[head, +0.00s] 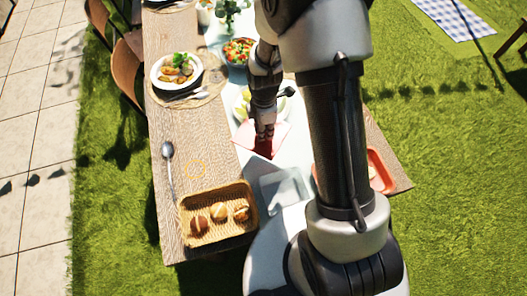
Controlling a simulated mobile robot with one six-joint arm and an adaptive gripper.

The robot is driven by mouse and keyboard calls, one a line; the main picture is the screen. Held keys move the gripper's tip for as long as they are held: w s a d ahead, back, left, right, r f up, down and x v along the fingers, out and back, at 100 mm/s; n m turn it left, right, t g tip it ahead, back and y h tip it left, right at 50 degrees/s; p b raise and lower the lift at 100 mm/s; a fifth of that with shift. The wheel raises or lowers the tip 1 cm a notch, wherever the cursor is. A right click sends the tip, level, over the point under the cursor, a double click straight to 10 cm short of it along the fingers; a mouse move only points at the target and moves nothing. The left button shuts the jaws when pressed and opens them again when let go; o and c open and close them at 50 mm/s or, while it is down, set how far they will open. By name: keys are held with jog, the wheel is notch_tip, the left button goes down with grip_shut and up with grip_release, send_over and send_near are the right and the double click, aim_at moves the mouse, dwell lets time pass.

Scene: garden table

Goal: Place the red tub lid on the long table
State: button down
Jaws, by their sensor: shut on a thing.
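My gripper (265,131) points down over the middle of the long table (187,140), on the pale runner. Its fingers are closed on the red tub lid (264,148), a flat pinkish-red piece with a darker red part just below the fingertips. The fingers and arm hide some of the lid, and I cannot tell whether it touches the table. A red tub (381,172) stands at the table's right side, partly hidden behind my arm.
A wicker basket (216,239) of bread rolls stands at the near left, with a spoon (168,165) behind it. A clear tray (285,190) lies right of the basket. Plates of food (177,70) and a salad bowl (238,51) stand farther back. Bare wood shows at left.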

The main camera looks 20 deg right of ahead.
notch_tip(320, 180, down, 14)
jog(key=b, duration=0.3)
jog(key=shift+r, duration=0.2)
jog(key=shift+f, duration=0.15)
jog(key=c, duration=1.5)
grip_release()
